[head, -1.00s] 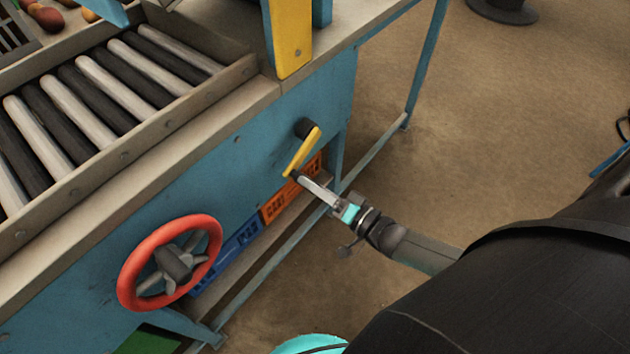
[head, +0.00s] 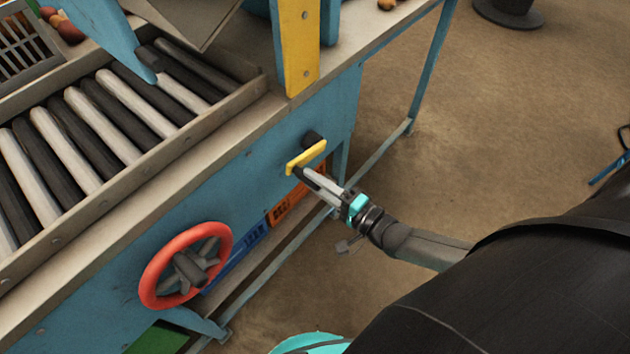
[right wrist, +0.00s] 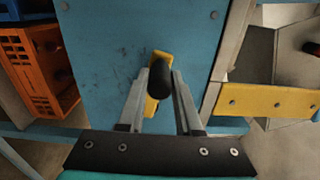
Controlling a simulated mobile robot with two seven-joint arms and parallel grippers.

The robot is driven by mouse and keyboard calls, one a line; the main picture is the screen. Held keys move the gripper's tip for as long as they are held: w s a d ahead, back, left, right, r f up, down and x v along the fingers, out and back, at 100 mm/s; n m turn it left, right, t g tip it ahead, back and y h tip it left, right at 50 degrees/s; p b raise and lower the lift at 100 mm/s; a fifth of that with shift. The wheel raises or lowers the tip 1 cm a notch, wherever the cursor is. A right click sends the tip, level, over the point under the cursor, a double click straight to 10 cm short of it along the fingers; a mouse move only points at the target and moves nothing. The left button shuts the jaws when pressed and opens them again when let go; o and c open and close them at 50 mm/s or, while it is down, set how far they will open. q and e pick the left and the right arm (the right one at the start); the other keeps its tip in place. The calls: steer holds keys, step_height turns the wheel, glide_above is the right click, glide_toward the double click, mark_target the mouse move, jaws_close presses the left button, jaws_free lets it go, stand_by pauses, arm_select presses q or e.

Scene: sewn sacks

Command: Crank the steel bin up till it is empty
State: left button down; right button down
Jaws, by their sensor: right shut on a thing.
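The crank is a yellow arm (head: 308,157) on the blue side panel of the bench, with a dark grip at its lower left end. My right gripper (head: 305,176) is shut on this dark grip. In the right wrist view the dark grip (right wrist: 161,82) stands between the two fingers, with the yellow arm (right wrist: 153,106) behind it. A tilted grey sheet-metal part (head: 190,18) at the top edge of the head view may be the steel bin. Most of it is cut off, so its contents do not show. My left gripper is not in view.
A red handwheel (head: 158,285) sits on the same panel, left of the crank. A roller conveyor (head: 100,135) runs along the bench top. Orange (head: 290,205) and blue crates stand below, behind the panel.

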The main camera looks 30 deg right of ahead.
steer(key=shift+w+d+r, duration=0.1)
steer(key=shift+d+r, duration=0.1)
steer(key=shift+r, duration=0.4)
steer(key=c, duration=0.6)
jaws_free()
steer(key=shift+f, duration=0.1)
steer(key=shift+s, duration=0.2)
steer(key=p+v, duration=0.1)
steer(key=v, duration=1.4)
steer(key=shift+f, duration=0.1)
